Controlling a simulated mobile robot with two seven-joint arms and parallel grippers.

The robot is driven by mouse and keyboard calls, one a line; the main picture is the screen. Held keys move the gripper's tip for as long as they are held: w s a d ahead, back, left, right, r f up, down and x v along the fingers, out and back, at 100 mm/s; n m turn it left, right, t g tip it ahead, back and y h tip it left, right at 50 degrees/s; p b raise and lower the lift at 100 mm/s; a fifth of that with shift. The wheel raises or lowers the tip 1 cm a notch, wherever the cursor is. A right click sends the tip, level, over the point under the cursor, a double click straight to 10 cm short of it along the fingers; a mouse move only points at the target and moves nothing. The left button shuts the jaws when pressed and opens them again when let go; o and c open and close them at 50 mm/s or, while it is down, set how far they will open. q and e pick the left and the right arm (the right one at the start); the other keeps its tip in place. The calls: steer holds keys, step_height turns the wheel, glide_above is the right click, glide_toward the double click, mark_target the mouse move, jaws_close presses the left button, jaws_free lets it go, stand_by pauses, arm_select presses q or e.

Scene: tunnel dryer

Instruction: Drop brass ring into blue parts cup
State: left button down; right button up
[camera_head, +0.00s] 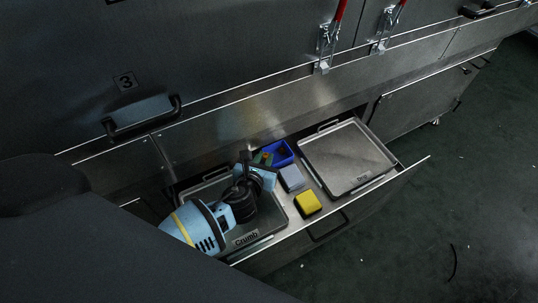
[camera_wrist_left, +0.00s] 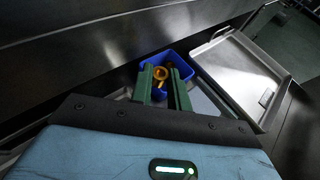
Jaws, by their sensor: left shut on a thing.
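The blue parts cup (camera_head: 284,153) stands in the open drawer, at its back edge between two trays. It also shows in the left wrist view (camera_wrist_left: 184,61), beyond my fingers. My left gripper (camera_head: 263,159) reaches in from the left, with its green fingertips at the cup's left side in the head view. In the left wrist view the brass ring (camera_wrist_left: 161,73) shows between the fingertips (camera_wrist_left: 161,78), over the cup's opening. The gripper is shut on the ring. The ring is too small to make out in the head view. My right gripper is not in view.
A grey block (camera_head: 292,178) and a yellow block (camera_head: 308,203) lie in the drawer in front of the cup. An empty metal tray (camera_head: 345,157) is to the right; a tray labelled Crumb (camera_head: 272,222) is under my left arm. The dryer wall rises behind.

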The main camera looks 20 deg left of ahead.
mark_target(268, 154)
arm_select(q)
steer(key=shift+w+f, duration=0.25)
steer(key=shift+w, duration=0.15)
steer(key=shift+w+a+f, duration=0.1)
steer(key=shift+w, duration=0.2)
steer(key=shift+w+a+f+b, duration=0.1)
steer(key=shift+w+f+b, duration=0.95)
steer(key=shift+w+f, duration=0.1)
steer(key=shift+w, duration=0.1)
steer(key=shift+r, duration=0.1)
steer(key=shift+f, duration=0.35)
steer(key=shift+f+b, duration=0.25)
steer(key=shift+b, duration=0.1)
